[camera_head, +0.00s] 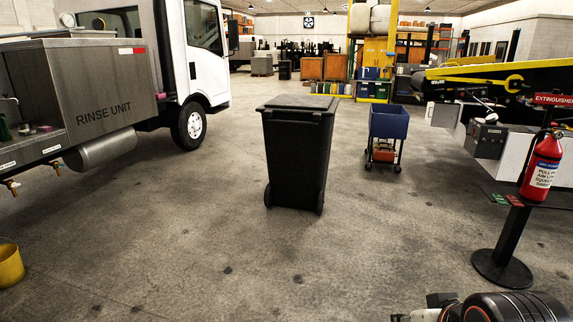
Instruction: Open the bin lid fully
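A black wheeled bin (297,160) stands upright on the concrete floor in the middle of the view. Its lid (299,103) is down flat on top, closed as far as I can see. Wheels show at the bin's base. My gripper (400,318) shows only partly at the bottom edge, right of centre, and is cut off by the frame. It is well apart from the bin, on the near side and to the right. Whether its fingers are open or shut is hidden.
A white truck with a rinse unit (113,95) stands at left. A yellow bucket (10,265) is at lower left. A blue cart (388,123) stands behind and right of the bin. A fire extinguisher (541,165) on a stand is at right. Floor before the bin is clear.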

